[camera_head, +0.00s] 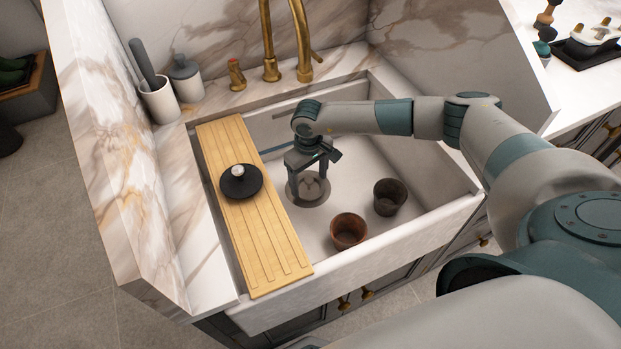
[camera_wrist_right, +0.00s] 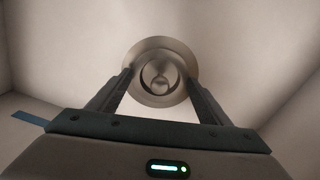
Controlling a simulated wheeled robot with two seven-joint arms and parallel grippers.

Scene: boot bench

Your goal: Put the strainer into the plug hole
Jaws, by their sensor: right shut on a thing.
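My right gripper (camera_head: 309,177) reaches down into the white sink, over the round metal plug hole (camera_head: 302,201) in its floor. In the right wrist view the gripper (camera_wrist_right: 162,85) is shut on a small round metal strainer (camera_wrist_right: 160,90). The strainer lies in line with the plug hole (camera_wrist_right: 162,50), whose pale ring shows around and beyond it. I cannot tell whether the strainer is above the hole or touching it. My left gripper is not in view.
A wooden board (camera_head: 258,225) with a black round lid-like thing (camera_head: 240,184) spans the sink's left side. A brown cup (camera_head: 348,231) and a dark cup (camera_head: 390,197) stand on the sink floor to the right. A brass tap (camera_head: 268,45) rises behind.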

